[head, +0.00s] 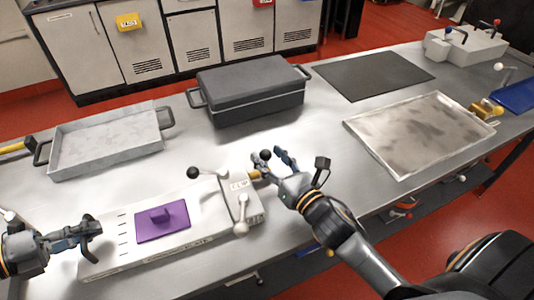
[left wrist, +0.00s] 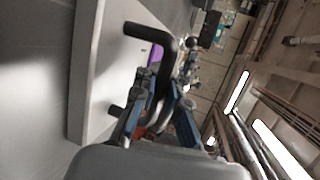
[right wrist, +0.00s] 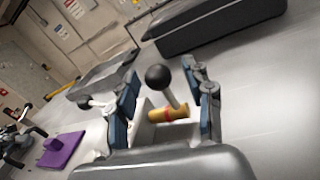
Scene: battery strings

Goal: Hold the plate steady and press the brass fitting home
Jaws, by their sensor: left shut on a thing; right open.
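The long pale plate (head: 190,233) lies along the table's front, with a purple block (head: 163,221) on top. My left gripper (head: 82,237) is shut on the black bent handle (left wrist: 160,42) at the plate's left end. The brass fitting (head: 256,174) is at the plate's right end. In the right wrist view the brass fitting (right wrist: 168,113) is a short cylinder with a reddish band, beside a black ball knob (right wrist: 159,78). My right gripper (head: 275,160) is open there; the fitting shows between its fingers, but I cannot tell how deep it sits.
Levers with ball knobs (head: 241,228) stand up near the plate's right end. A dark lidded case (head: 252,90) and a grey tray (head: 107,140) are behind. A framed metal sheet (head: 420,130) lies to the right. Bare table lies between the plate and the case.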

